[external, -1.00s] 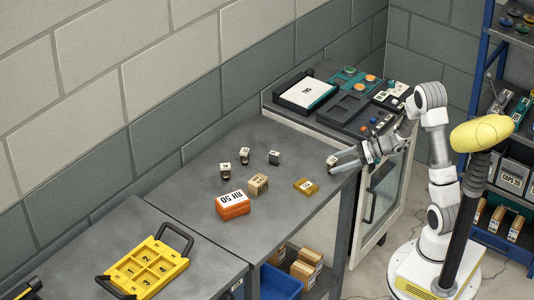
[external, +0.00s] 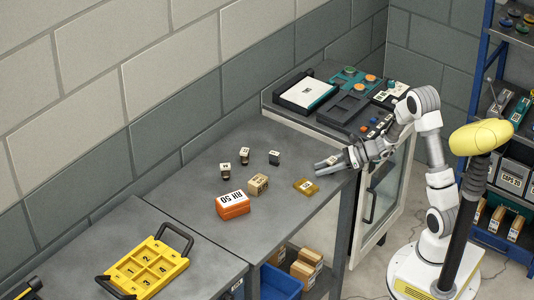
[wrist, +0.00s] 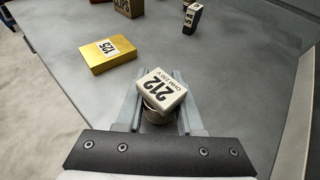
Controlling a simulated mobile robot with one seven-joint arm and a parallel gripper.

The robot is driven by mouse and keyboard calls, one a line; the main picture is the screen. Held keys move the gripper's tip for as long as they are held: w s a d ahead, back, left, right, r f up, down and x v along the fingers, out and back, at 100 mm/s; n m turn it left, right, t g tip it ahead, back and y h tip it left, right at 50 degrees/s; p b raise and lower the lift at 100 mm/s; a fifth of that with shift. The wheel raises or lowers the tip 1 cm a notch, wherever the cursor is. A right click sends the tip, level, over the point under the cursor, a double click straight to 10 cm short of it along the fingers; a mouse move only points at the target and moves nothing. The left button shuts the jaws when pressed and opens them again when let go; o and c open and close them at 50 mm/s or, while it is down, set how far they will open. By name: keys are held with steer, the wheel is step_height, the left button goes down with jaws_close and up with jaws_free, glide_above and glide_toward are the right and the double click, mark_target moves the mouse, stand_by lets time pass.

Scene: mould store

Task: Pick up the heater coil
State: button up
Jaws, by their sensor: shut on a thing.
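The heater coil is a small rounded metal piece (wrist: 154,113) under a white label block (wrist: 163,87) reading "212 OHM 230 V". In the wrist view it sits between the two grey fingers of my gripper (wrist: 162,73), which is shut on it. The label block is turned at an angle to the fingers and hides part of the metal body. In the external view my gripper (external: 322,168) is low at the right edge of the grey bench, and the white label (external: 333,160) shows among the fingers. I cannot tell whether the coil touches the bench.
A gold box marked 125 (external: 305,186) lies close to my gripper. A brown box (external: 258,184), an orange box (external: 232,205) and several small labelled pieces (external: 244,155) stand farther left. A yellow compartment tray (external: 117,276) is at lower left. Dark trays (external: 352,110) lie on the cabinet behind.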

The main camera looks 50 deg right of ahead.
jaws_close()
